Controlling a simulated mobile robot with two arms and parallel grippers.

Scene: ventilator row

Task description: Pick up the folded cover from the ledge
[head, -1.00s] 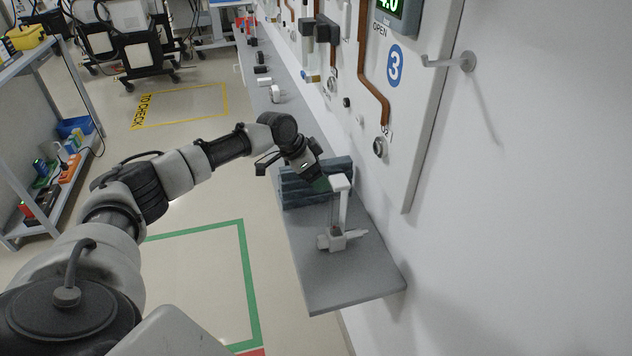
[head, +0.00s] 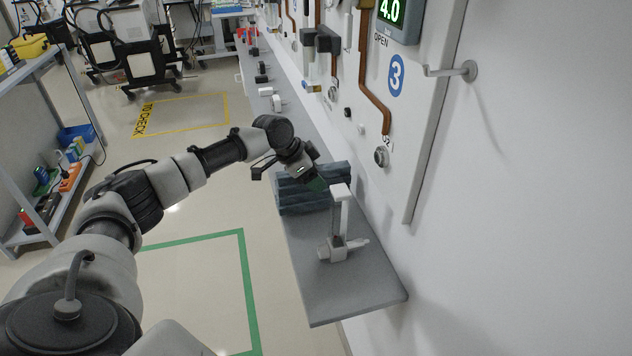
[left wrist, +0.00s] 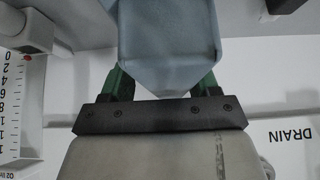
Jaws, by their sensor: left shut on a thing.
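The folded cover (head: 305,197) is a dark blue-grey folded bundle at the ledge (head: 345,286), close to the wall. My left gripper (head: 317,183) reaches it from above, partly hiding it. In the left wrist view the pale blue cloth of the cover (left wrist: 168,40) sits between the two green fingers of my left gripper (left wrist: 165,82), which is shut on it. I cannot tell whether the cover still touches the ledge. My right gripper is not in view.
A white and grey flowmeter-like fitting (head: 338,246) stands on the ledge just in front of the cover. A wall hook (head: 452,71) juts out at the right. A wall panel (head: 425,130) with a copper pipe rises beside the ledge. The near end of the ledge is clear.

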